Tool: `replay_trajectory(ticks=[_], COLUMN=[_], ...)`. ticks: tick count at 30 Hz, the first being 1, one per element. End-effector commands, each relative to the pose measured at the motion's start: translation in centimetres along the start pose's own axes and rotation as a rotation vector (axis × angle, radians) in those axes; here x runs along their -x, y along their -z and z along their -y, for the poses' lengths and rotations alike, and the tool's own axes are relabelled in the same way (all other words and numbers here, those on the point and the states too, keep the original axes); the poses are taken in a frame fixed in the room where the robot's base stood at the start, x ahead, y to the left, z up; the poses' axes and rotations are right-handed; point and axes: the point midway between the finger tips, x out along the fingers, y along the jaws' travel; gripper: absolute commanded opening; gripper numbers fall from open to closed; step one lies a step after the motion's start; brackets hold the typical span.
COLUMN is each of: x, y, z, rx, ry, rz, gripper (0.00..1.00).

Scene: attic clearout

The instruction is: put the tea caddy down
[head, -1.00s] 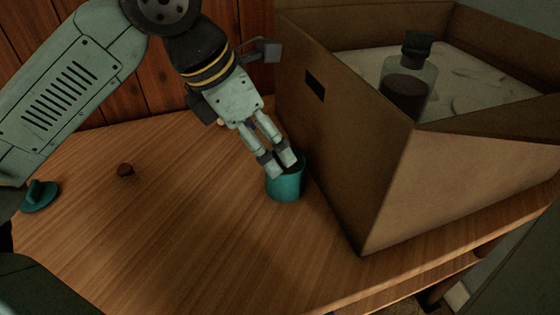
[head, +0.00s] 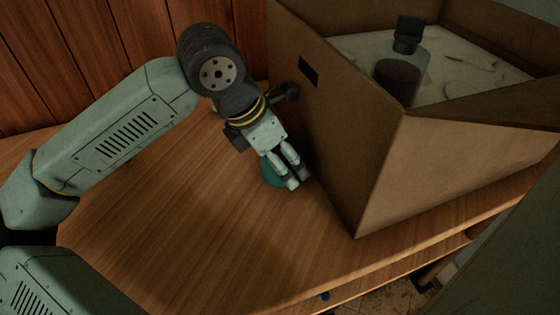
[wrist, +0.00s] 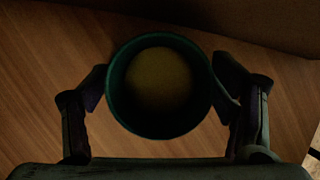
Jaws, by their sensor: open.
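The tea caddy, a teal round canister with an open top (head: 269,176), stands on the wooden table, close to the left side of the cardboard box. In the head view my gripper (head: 296,181) hides most of it. In the wrist view I look down into the caddy (wrist: 118,95); a dull yellowish round area shows inside. My gripper (wrist: 160,80) is open, with one finger on each side of the caddy. I cannot tell whether the fingers touch its wall.
The large open cardboard box (head: 345,150) stands right of my gripper. It holds a glass bottle (head: 402,75) with a dark stopper on a pale bottom. The table (head: 200,245) is clear in front and to the left, up to its front edge. A wood-panel wall (head: 90,60) rises behind.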

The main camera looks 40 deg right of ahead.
Motion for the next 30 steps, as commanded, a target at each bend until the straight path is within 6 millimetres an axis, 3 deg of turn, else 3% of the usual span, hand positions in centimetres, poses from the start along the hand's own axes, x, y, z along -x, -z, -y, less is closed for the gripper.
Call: replay_trajectory(ticks=[5,30], x=[0.03,0.04], y=[-0.01,0.00], z=[0.00,0.03], rx=[0.000,0.000], ry=[0.000,0.001], rz=[0.000,0.000], gripper=[0.72,0.16])
